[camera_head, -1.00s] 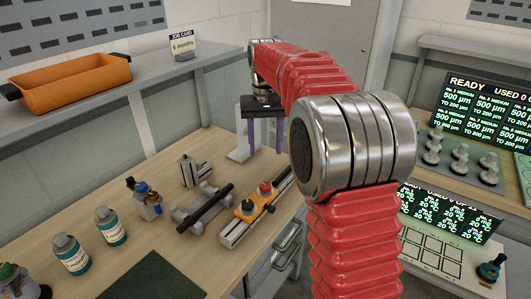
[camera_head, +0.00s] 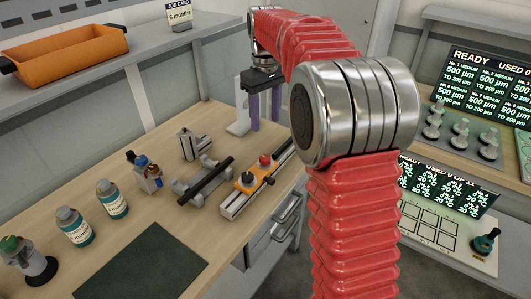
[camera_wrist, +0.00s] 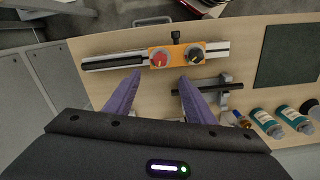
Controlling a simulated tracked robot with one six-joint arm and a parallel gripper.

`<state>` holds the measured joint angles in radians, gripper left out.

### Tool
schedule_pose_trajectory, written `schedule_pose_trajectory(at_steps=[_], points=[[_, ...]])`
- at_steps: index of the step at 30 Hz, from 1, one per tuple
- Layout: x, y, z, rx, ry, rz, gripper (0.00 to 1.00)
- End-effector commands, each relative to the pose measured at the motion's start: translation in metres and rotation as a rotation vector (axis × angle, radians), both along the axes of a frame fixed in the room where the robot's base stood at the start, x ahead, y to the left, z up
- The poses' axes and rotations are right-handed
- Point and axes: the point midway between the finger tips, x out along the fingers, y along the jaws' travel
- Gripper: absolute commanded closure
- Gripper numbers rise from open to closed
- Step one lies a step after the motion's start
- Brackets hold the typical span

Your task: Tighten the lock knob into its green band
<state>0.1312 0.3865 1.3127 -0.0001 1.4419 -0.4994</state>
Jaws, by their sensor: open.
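An orange carriage (camera_wrist: 176,62) sits on a metal rail (camera_wrist: 216,47) on the bench. It carries a red knob (camera_wrist: 158,58) and a black dial-like knob (camera_wrist: 194,54); a small black screw knob (camera_wrist: 176,37) sticks out from its edge. I cannot tell for sure which is the lock knob. No green band can be made out. In the head view the carriage (camera_head: 246,184) and red knob (camera_head: 265,160) show too. My gripper (camera_wrist: 159,78) is open and empty, its purple fingers apart. In the head view my gripper (camera_head: 265,120) is over the bench, behind the rail.
A black bar on grey supports (camera_head: 205,184) lies beside the rail. Bottles (camera_head: 112,200), a small metal block (camera_head: 190,145) and a dark mat (camera_head: 145,262) are on the bench. An orange tray (camera_head: 65,58) stands on the shelf. Display panels are at right.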

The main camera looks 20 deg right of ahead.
Motion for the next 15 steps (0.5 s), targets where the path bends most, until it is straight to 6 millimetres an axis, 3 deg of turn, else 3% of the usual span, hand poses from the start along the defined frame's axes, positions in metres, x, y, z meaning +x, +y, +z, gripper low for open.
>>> schedule_pose_trajectory(at_steps=[6,15], points=[[-0.0001,0.0001,0.0,0.0,0.0,0.158,0.51],[-0.0001,0.0001,0.0,0.0,0.0,0.178,0.51]])
